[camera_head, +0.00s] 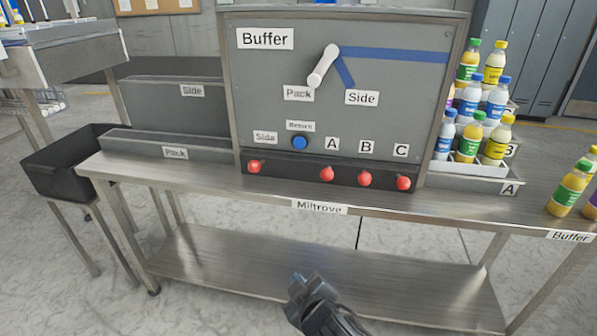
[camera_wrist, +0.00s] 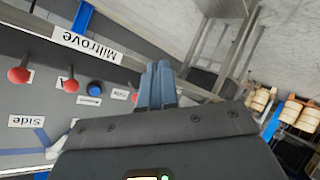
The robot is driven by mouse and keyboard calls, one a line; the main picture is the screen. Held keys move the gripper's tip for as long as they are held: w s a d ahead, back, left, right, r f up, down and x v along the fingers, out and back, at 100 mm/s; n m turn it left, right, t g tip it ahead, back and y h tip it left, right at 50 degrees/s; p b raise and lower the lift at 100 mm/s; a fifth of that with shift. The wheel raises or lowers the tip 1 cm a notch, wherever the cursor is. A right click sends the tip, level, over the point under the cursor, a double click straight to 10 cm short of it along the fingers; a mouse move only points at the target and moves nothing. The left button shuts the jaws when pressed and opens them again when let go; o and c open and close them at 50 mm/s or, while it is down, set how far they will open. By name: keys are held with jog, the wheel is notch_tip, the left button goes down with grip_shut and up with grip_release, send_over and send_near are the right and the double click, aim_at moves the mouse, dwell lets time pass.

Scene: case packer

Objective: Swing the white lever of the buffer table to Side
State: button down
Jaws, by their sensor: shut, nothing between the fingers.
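The white lever (camera_head: 321,68) is on the upright grey Buffer panel (camera_head: 270,85). It tilts down and to the left, its free end just above the Pack label (camera_head: 299,93). The Side label (camera_head: 362,98) is to the right of it, at the end of a short blue line. My gripper (camera_head: 298,287) is low in front of the table, well below and apart from the lever. Its fingers are together and empty, and they also show in the wrist view (camera_wrist: 158,84).
Red knobs (camera_head: 327,174) and a blue button (camera_head: 300,143) sit low on the panel. Bottles (camera_head: 497,100) stand in racks at the right, with more on the tabletop (camera_head: 450,207). A black bin (camera_head: 65,170) is at the left. The lower shelf (camera_head: 230,265) is bare.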

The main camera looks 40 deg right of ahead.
jog(key=w+d+r+m+g+h+p, duration=0.1)
jog(key=w+d+r+m+g+h, duration=0.15)
jog(key=w+r, duration=0.7)
jog(key=w+d+r+m+g+h, duration=0.1)
jog(key=w+d+r+h, duration=0.25)
jog(key=w+r, duration=0.55)
jog(key=w+d+r+m+g+h, duration=0.1)
jog(key=w+r+m+g, duration=0.1)
jog(key=r, duration=1)
jog(key=w+d+r+m+g+h+p, duration=0.1)
jog(key=w+d+r+m+g, duration=0.1)
jog(key=r, duration=1.1)
jog(key=shift+w+d+r+m+g, duration=0.15)
jog(key=shift+w+m+g, duration=0.4)
jog(key=shift+w+g, duration=0.2)
jog(key=p, duration=0.4)
send_near(323, 66)
jog(key=w+d+f, duration=0.2)
jog(key=w+f, duration=0.1)
jog(key=shift+s+d+f, duration=0.2)
jog(key=shift+f, duration=0.55)
